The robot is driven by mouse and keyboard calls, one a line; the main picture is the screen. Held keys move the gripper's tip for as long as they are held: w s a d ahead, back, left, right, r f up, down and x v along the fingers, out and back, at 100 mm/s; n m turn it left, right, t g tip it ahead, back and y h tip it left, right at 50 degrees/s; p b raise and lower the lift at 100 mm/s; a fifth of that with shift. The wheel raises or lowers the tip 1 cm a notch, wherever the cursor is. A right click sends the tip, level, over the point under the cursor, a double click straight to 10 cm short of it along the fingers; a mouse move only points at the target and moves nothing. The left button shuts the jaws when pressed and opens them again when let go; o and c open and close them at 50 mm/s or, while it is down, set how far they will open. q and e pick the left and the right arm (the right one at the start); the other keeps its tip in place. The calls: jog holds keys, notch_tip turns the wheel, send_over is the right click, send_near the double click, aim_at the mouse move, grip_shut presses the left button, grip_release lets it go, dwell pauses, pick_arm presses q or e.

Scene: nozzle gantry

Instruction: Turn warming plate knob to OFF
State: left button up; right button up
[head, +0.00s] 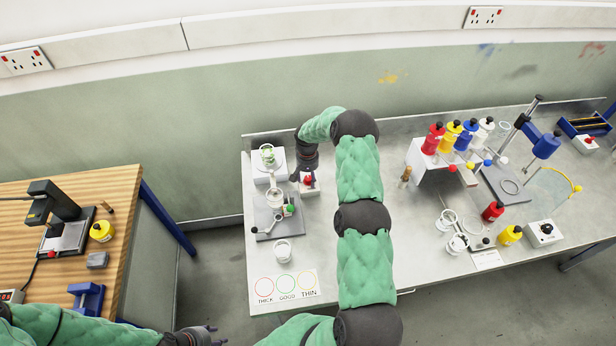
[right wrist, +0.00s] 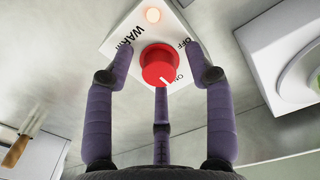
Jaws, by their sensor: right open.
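The red warming plate knob (right wrist: 158,66) sits on a white box (right wrist: 124,42) in the right wrist view. Its white pointer line points toward the ON label, and the OFF label lies higher up. A small lamp (right wrist: 153,15) on the box glows orange. In the head view the knob box (head: 309,188) is partly hidden by my right gripper (head: 304,172). My right gripper (right wrist: 160,78) is open, its fingers spread around the knob with visible gaps at both sides. My left gripper (head: 198,336) is at the bottom left, away from the box; its finger opening is unclear.
A white unit (head: 262,178) with a cup stands left of the knob box. A grey stand (head: 266,222) and a white cup (head: 283,251) are nearer the front. A wooden-handled tool (head: 406,174) lies to the right. Bare bench lies between it and my right arm.

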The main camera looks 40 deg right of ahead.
grip_shut()
dwell(0.3)
jog(key=n+b, duration=0.2)
jog(key=n, duration=0.1)
jog(key=shift+f+b, duration=0.15)
jog(key=shift+b, duration=0.25)
jog(key=n+b, duration=0.2)
jog(key=n, duration=0.2)
jog(key=shift+n, duration=0.3)
jog(key=n+b, duration=0.1)
jog(key=n, duration=0.3)
jog(key=shift+n+b, duration=0.3)
jog(key=shift+b, duration=0.05)
jog(key=n, duration=0.5)
jog(key=shift+n+b, duration=0.3)
jog(key=shift+b, duration=0.1)
